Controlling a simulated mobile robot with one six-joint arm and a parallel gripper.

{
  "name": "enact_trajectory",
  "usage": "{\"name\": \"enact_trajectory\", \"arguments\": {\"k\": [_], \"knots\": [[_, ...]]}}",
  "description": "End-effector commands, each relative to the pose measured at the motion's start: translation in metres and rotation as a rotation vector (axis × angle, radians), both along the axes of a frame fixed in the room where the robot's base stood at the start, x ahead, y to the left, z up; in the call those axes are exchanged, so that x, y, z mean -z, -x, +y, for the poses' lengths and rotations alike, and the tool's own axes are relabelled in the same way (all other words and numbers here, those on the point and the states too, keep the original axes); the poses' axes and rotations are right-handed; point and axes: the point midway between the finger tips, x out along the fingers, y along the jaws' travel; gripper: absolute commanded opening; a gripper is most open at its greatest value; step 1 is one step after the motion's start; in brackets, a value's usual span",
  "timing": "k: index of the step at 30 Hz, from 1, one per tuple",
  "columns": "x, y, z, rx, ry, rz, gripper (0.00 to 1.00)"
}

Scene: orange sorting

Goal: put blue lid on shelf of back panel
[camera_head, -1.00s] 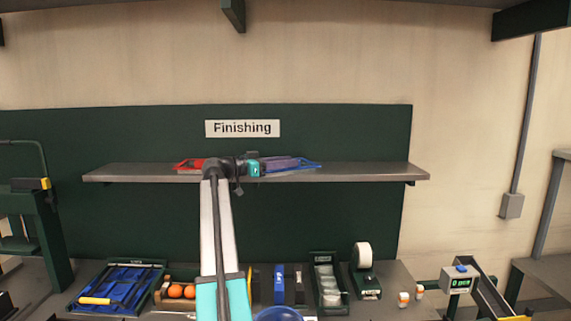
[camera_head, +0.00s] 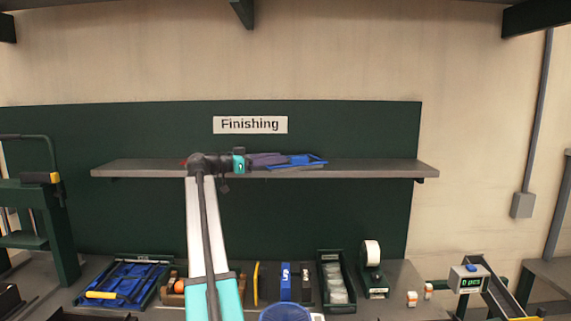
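The blue lid (camera_head: 308,161) is at the shelf (camera_head: 380,168) of the green back panel (camera_head: 330,120), right of the middle of the shelf. It looks thin and slightly tilted. My gripper (camera_head: 275,159) points right at shelf height, and its dark purplish end overlaps the lid's left part in the picture. I cannot tell whether it touches the lid or whether its fingers are apart. My arm comes up from below, and my wrist covers the left middle of the shelf.
A bit of red (camera_head: 184,163) shows on the shelf behind my wrist. The shelf's right end is clear.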

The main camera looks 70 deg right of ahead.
Motion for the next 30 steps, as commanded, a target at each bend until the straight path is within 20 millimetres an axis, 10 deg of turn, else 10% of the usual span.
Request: {"name": "enact_trajectory", "arguments": {"k": [12,30], "knots": [[0.001,-0.035,0.033,0.0,-0.001,0.001,0.32],[0.0,-0.037,0.035,0.0,0.0,0.0,0.32]]}}
